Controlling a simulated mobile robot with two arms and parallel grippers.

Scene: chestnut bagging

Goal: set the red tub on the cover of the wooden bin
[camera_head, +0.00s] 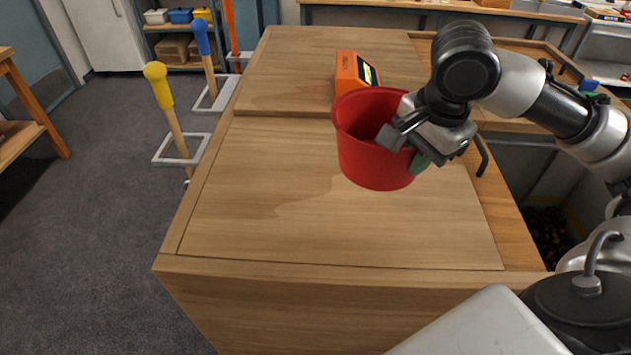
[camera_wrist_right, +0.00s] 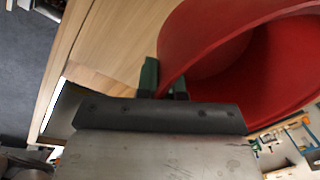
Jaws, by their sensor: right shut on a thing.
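The red tub (camera_head: 372,150) is held over the near wooden cover (camera_head: 270,190) of the wooden bin (camera_head: 290,300). In the head view it looks roughly upright with its mouth up. I cannot tell for sure whether its base touches the cover. My right gripper (camera_head: 408,145) is shut on the tub's right wall near the rim. In the right wrist view the gripper (camera_wrist_right: 165,85) has its green-padded fingers on either side of the rim of the red tub (camera_wrist_right: 215,50). My left gripper is not in view.
An orange device with a display (camera_head: 350,75) stands behind the tub. A dark handle (camera_head: 481,157) sits at the cover's right edge. A yellow-topped tool (camera_head: 165,95) and a blue-topped tool (camera_head: 203,50) stand left of the bin. The cover's left and front are clear.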

